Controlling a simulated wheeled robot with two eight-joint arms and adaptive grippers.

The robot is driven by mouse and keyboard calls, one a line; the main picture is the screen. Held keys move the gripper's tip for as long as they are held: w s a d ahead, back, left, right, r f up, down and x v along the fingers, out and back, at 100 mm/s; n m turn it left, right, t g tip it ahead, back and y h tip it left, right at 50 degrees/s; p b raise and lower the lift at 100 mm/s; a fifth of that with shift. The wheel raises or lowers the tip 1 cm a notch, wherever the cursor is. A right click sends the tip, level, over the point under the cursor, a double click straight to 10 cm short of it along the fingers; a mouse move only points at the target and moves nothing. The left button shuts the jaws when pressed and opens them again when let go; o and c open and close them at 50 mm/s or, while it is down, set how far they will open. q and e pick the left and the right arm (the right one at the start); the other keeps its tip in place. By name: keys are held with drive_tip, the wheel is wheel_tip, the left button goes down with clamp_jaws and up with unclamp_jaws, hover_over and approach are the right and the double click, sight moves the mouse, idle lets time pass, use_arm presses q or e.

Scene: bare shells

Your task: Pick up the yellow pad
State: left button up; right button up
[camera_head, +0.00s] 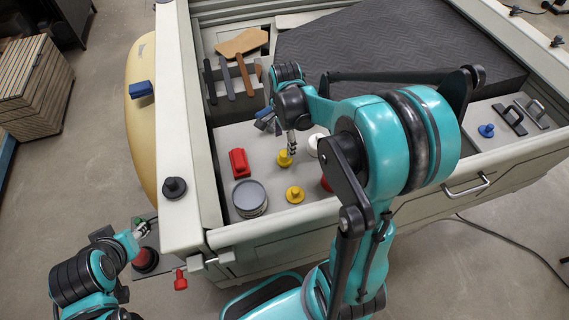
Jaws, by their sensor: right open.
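Two small yellow pieces lie on the grey inner floor of the bench. One yellow piece (285,159) is just below my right gripper (292,152); the other yellow piece (295,195), round with a raised knob, lies nearer the front edge. I cannot tell which is the yellow pad. My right gripper points down, is open and holds nothing I can see; its tips look very close to the first piece, and contact cannot be told. My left gripper (139,231) is low at the left, outside the bench; its jaws are too small to read.
A red block (239,163), a grey round tin (249,197) and a white piece (316,143) surround the yellow pieces. Upright tools (243,75) stand behind. The pale bench wall (180,120) bounds the left. A black-and-red knob (146,260) is near my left gripper.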

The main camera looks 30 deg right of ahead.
sight(284, 153)
wheel_tip(284, 153, down, 8)
drive_tip(key=shift+w+r+b, duration=0.1)
drive_tip(key=shift+b, duration=0.95)
drive_tip(key=c, duration=1.1)
drive_tip(key=shift+r, duration=0.1)
drive_tip(key=shift+c, duration=0.2)
drive_tip(key=shift+r+p, duration=0.3)
drive_tip(key=shift+r, duration=0.3)
wheel_tip(284, 153, up, 3)
drive_tip(key=shift+r+p, duration=0.1)
drive_tip(key=shift+p, duration=0.4)
drive_tip(key=s+d+r+p, duration=0.2)
drive_tip(key=s+d+r, duration=0.4)
drive_tip(key=s, duration=0.3)
drive_tip(key=shift+s+d+r, duration=0.15)
drive_tip(key=shift+d+r, duration=0.1)
drive_tip(key=shift+d, duration=0.4)
drive_tip(key=o, duration=0.4)
drive_tip(key=c, duration=0.4)
